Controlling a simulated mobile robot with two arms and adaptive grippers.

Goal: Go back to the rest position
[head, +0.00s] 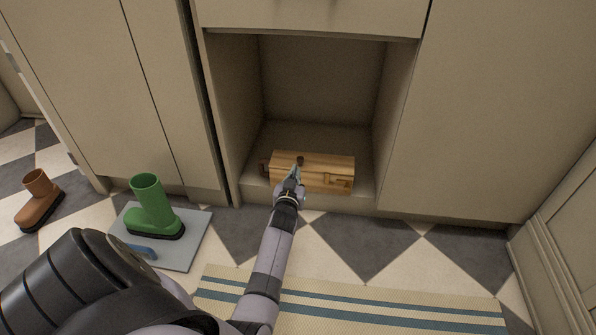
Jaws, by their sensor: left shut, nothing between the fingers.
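My left gripper (296,172) is at the end of the arm that reaches up the middle of the head view. Its fingers are shut with nothing between them. It is in front of and over the left half of a wooden box (325,166), which lies in the open niche (322,80) of the cabinet. I cannot tell whether the fingers touch the box. A small dark brown part shows at the fingertips and another at the box's left end. My right gripper is not in view.
A green boot (150,205) stands on a grey tray (190,250) at the left, with a blue item (143,252) beside it. A brown boot (38,197) stands on the checkered floor farther left. A striped rug (400,310) lies in front. Cabinet panels flank the niche.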

